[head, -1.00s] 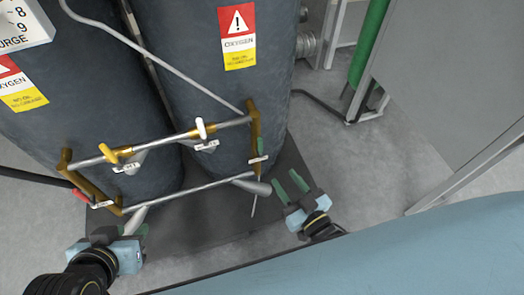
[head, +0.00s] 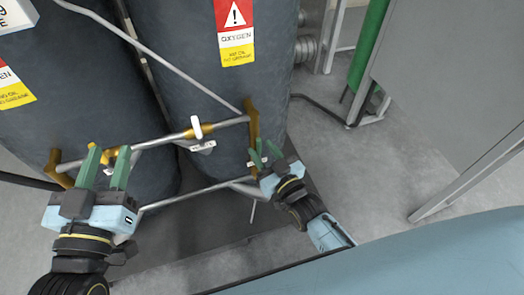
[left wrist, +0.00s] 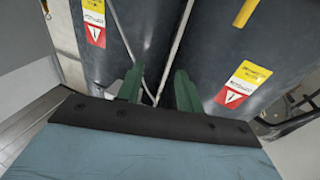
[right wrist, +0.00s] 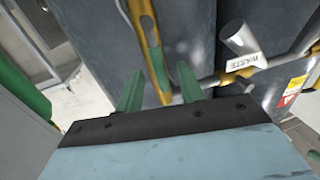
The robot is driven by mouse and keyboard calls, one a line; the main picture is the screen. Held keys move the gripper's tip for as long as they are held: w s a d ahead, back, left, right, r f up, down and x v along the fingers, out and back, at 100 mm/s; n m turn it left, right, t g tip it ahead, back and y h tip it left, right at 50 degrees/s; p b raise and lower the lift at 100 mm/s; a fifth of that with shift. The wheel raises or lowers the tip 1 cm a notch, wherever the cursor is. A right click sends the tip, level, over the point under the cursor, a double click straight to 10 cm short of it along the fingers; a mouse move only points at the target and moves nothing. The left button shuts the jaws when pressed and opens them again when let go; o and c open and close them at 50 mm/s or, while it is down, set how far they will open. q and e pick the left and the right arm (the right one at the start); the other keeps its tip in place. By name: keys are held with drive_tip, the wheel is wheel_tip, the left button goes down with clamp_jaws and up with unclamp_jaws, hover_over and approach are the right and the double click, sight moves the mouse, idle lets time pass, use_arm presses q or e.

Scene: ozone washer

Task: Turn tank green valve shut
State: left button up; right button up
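The green valve handle (right wrist: 158,66) sits on a brass vertical pipe (right wrist: 144,25) at the right end of the tank piping. In the right wrist view it shows beyond and between the fingertips of my right gripper (right wrist: 158,85). In the head view my right gripper (head: 265,156) is open right at this handle (head: 259,146); contact cannot be told. My left gripper (head: 106,160) is open and empty in front of the left part of the piping. It hides the red handle and part of the yellow one.
Two dark tanks (head: 200,85) stand behind the piping, with oxygen labels (head: 235,38). A white handle (head: 197,127) is on the upper pipe. In the right wrist view a grey pipe end with a WASTE tag (right wrist: 242,62) lies right of the gripper. Open floor (head: 360,180) is at the right.

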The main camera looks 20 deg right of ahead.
use_arm(q)
drive_tip(key=shift+s+d+r+t+h, duration=0.15)
drive_tip(key=shift+r+t+h, duration=0.25)
drive_tip(key=shift+r, duration=0.45)
use_arm(e)
drive_tip(key=shift+w+a, duration=0.15)
drive_tip(key=shift+w, duration=0.35)
clamp_jaws()
